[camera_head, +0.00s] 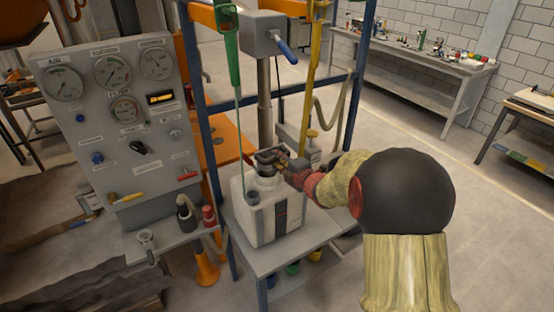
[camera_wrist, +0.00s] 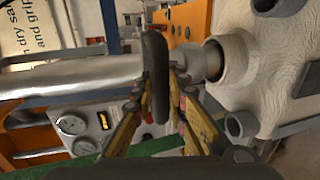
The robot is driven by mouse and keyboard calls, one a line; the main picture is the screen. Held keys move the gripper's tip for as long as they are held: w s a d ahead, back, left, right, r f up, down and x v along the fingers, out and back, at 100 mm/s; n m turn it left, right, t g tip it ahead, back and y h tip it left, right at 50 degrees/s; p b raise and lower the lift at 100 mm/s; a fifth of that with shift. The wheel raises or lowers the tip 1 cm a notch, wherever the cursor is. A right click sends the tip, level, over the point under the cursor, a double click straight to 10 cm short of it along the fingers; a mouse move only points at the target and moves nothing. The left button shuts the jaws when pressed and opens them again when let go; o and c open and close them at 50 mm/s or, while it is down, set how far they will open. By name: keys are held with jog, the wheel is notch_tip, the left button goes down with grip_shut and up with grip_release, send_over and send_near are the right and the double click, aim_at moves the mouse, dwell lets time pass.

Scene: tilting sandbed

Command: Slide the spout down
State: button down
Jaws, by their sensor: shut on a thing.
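The spout (camera_head: 265,112) is a grey upright tube below a grey head with a blue lever. In the wrist view it is a silver tube (camera_wrist: 75,77) lying sideways, with a dark rounded collar (camera_wrist: 155,70) at its lower part. My gripper (camera_head: 277,163) is shut on this dark collar; its yellow fingers (camera_wrist: 165,95) lie on both sides of it. The white container (camera_head: 262,215) stands under the spout. Its round neck (camera_wrist: 232,58) lines up with the narrow spout end; whether the tip is inside is unclear. The fingers partly hide the neck in the head view.
A grey gauge panel (camera_head: 125,115) stands at left. A blue frame (camera_head: 357,80) surrounds the spout, with a green strap (camera_head: 232,70) and a yellow bar (camera_head: 312,75) hanging close by. The container rests on a grey stand (camera_head: 275,262). Floor at right is clear.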

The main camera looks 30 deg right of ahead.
jog(key=c, duration=1.8)
grip_release()
jog(key=shift+o, duration=0.2)
jog(key=shift+r, duration=0.1)
jog(key=v, duration=1.2)
